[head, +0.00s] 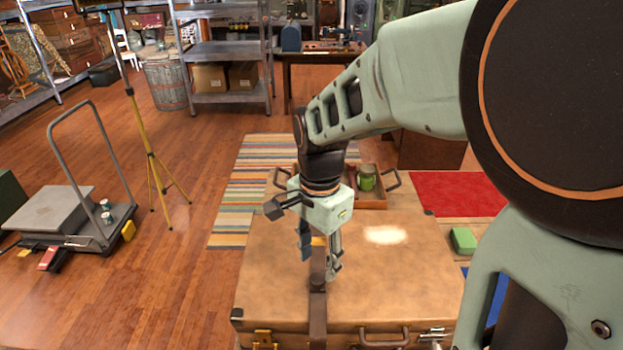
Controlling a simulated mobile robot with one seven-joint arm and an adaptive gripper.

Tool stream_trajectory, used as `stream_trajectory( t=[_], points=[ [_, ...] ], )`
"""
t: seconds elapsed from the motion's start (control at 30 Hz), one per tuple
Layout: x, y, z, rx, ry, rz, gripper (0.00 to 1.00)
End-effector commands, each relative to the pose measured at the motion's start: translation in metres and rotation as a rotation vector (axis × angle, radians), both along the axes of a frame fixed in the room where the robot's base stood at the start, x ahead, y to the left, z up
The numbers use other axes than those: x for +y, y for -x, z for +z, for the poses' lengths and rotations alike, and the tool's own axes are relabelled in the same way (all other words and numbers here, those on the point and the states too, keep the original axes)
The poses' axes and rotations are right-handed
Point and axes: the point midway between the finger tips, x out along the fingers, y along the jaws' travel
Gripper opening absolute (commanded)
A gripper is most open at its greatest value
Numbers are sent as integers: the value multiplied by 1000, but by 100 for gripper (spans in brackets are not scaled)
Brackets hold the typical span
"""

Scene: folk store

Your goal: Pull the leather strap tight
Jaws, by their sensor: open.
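A large tan leather trunk (260,285) lies below my arm, with a handle and metal latches along its front edge. A dark brown leather strap (318,310) runs over its lid and down the front side. My gripper (319,268) points down over the lid, at the strap's upper part. Its fingers are apart, one to the left and one to the right of the strap. I cannot tell whether they touch it. The gripper hides part of the strap, and the strap's far end is not clear.
A wooden tray (372,205) with a green jar (367,179) sits behind the trunk lid. A green block (463,240) lies at the lid's right. A striped rug (240,200), a yellow tripod (155,160) and a platform cart (60,210) stand left. My arm blocks the right side.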

Motion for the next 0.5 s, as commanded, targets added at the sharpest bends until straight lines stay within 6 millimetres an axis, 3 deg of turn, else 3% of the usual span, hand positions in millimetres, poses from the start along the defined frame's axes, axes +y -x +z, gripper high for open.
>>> stream_trajectory(
  t=[0.2,0.5],
  points=[
    [-1,0,-37,1,1,1,42],
    [0,-1,-52,-2,-1,0,42]
  ],
)
